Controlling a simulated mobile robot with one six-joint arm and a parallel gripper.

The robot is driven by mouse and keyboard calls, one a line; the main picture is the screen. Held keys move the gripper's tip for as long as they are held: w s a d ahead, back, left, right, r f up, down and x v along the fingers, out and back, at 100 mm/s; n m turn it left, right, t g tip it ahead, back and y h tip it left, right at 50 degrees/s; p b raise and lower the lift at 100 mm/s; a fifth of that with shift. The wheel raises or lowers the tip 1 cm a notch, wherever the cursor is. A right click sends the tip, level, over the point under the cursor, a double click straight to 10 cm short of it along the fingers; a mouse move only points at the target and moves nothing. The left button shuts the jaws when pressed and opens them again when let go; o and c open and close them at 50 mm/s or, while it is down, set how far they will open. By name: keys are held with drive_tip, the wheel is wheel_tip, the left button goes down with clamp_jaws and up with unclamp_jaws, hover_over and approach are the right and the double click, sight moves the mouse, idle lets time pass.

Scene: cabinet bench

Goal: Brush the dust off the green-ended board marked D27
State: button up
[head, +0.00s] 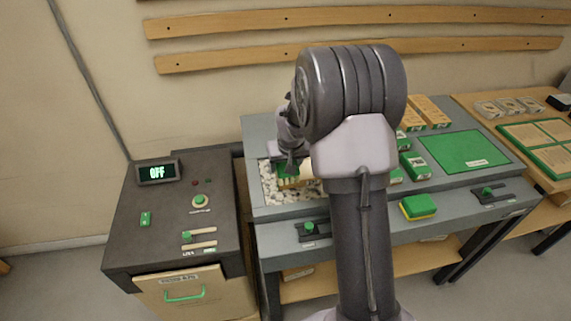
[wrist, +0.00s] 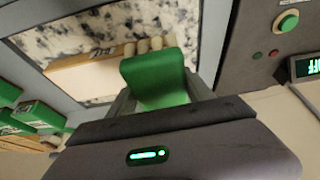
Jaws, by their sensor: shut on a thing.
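My gripper (wrist: 155,95) is shut on a green-handled brush (wrist: 155,75) with a row of short, pale bristle tufts along its far edge. The tufts are over or against one end of a light wooden board (wrist: 82,72) on a black-and-white speckled bed (wrist: 75,35); I cannot tell whether they touch. Dark lettering shows on the board, but it is too small to read. The brush hides the near end of the board. In the head view my gripper (head: 290,165) is low over the speckled bed (head: 275,192), and the board (head: 298,181) is partly hidden. Dust cannot be made out.
Several green-ended blocks (head: 416,166) and a green mat (head: 466,150) are on the bench to the right. A yellow and green sponge (head: 418,207) lies near the front edge. A dark cabinet with an OFF display (head: 157,173) stands left. My arm hides the bench middle.

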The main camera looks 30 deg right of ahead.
drive_tip(key=shift+f+b, duration=0.9)
drive_tip(key=shift+f, duration=0.1)
